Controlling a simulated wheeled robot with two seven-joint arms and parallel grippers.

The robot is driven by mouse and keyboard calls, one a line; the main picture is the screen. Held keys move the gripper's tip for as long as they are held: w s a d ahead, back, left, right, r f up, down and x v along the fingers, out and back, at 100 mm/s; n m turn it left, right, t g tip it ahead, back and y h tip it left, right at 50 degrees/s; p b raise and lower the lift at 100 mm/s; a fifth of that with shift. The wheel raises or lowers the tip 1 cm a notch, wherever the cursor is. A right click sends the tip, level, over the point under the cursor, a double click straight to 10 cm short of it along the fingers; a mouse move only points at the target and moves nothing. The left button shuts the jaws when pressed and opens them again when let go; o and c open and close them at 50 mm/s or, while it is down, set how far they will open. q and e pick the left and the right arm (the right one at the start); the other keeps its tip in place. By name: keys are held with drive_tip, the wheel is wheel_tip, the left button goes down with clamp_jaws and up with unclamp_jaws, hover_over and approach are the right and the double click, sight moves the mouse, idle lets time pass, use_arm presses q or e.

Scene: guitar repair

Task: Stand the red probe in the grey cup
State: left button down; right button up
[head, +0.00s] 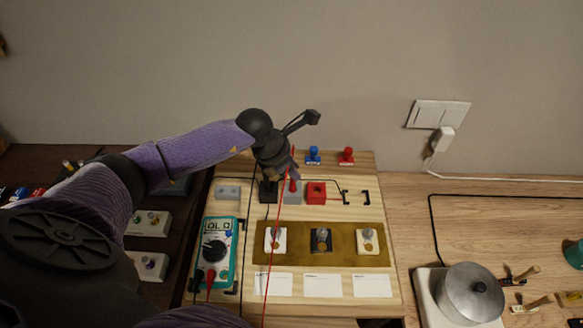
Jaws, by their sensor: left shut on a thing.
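My left gripper (289,169) comes in from the upper left and points down over the back of the wooden board. It is shut on the red probe (293,176), which is roughly upright. A grey block-like holder (292,198), likely the grey cup, is directly below the probe. The probe's lower end overlaps it in the picture; I cannot tell whether the tip is inside or just above or in front of it. A red lead (274,240) runs from the probe down toward the front edge. My right gripper is not in view.
A black holder (268,196) and a red block (316,193) flank the grey one. A teal multimeter (217,252) lies front left. A brown mat (345,229) carries several small parts. Behind are blue (313,156) and red (347,156) pieces. A metal pot (470,294) stands right.

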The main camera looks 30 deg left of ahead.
use_arm(q)
drive_tip(key=shift+c, duration=0.8)
unclamp_jaws()
wheel_tip(320, 180, up, 7)
drive_tip(key=p, duration=0.6)
drive_tip(key=shift+r, duration=0.1)
